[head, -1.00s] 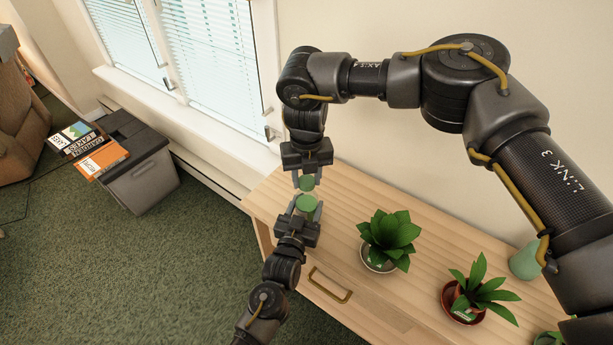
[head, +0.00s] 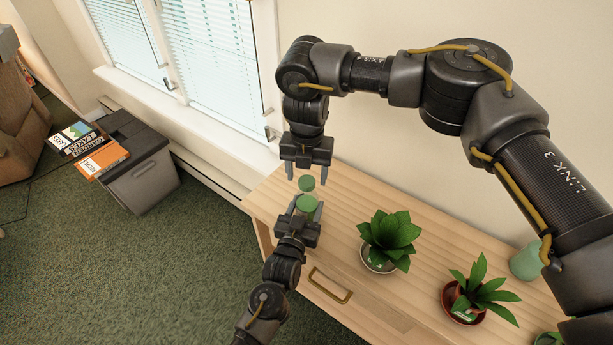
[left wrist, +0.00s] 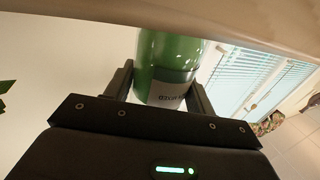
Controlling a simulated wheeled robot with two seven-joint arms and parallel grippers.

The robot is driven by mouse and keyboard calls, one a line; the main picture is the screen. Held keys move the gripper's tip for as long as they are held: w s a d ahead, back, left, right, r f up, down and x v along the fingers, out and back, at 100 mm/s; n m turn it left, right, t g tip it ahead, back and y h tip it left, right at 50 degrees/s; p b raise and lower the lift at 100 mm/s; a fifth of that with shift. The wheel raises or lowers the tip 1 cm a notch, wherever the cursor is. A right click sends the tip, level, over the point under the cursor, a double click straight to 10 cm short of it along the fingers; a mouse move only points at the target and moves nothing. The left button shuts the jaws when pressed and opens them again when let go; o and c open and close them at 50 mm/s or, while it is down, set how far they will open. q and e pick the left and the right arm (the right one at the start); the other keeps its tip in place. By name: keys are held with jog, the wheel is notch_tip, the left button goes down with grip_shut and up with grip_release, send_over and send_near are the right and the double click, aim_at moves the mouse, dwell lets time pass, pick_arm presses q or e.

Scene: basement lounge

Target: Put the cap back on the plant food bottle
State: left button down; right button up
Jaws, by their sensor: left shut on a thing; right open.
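The green plant food bottle (head: 306,204) stands at the left end of the wooden desk. My left gripper (head: 307,210) is shut on it from the front. In the left wrist view the bottle (left wrist: 168,62) is green with a pale label, between both fingers. A round green cap (head: 306,183) shows just above the bottle in the head view, with a pale band between them. I cannot tell whether it is fully seated. My right gripper (head: 306,175) points down above the cap, open, its fingers apart on either side and clear of it.
Potted plants (head: 390,238) (head: 478,292) and a green vase (head: 525,262) stand to the right on the wooden desk (head: 345,195). The wall and window (head: 215,60) are behind.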

notch_tip(320, 180, up, 10)
jog(key=shift+r, duration=0.25)
pick_arm(q)
jog(key=shift+c, duration=2.2)
grip_release()
jog(key=b+v, duration=0.1)
jog(key=v, duration=1)
jog(key=shift+b, duration=0.4)
pick_arm(e)
jog(key=shift+f, duration=0.9)
